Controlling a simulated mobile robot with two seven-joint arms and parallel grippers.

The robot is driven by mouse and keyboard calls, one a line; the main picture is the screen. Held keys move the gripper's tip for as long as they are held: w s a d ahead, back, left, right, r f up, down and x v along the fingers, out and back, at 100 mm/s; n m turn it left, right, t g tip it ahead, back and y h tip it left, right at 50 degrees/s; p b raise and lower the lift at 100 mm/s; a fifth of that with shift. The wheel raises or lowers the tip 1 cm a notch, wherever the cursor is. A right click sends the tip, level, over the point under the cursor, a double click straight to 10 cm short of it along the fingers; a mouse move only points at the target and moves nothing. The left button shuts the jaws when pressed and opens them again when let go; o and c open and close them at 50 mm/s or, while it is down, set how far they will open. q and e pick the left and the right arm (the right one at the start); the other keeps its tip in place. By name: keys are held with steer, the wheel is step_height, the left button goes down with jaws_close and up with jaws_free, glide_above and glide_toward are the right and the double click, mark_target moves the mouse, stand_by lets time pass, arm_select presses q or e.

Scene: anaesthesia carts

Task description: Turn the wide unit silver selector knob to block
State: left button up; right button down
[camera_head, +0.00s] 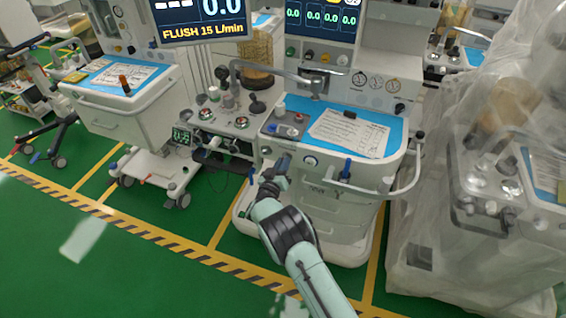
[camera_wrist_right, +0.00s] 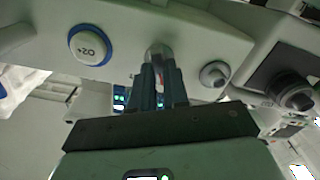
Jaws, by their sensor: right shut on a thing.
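The silver selector knob (camera_wrist_right: 159,52) is on the front panel of the wide unit (camera_head: 340,178), at the fingertips in the right wrist view. My right gripper (camera_head: 284,160) reaches up to the front panel below the worktop; it also shows in the right wrist view (camera_wrist_right: 158,84). Its two dark fingers are shut on the silver knob, hiding its lower part. In the head view the gripper covers the knob, and I cannot read its pointer or any label. My left gripper is not in view.
A black knob (camera_wrist_right: 289,91) is farther right. A curved handle (camera_head: 408,180) sticks out at the unit's right. A plastic-draped cart (camera_head: 440,235) stands right. Green floor is clear at front left.

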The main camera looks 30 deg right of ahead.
steer(key=shift+n+p, duration=0.75)
steer(key=shift+n, duration=1.25)
steer(key=c, duration=1.1)
jaws_free()
steer(key=shift+a, duration=0.15)
steer(key=v, duration=1.3)
steer(key=shift+s, duration=0.1)
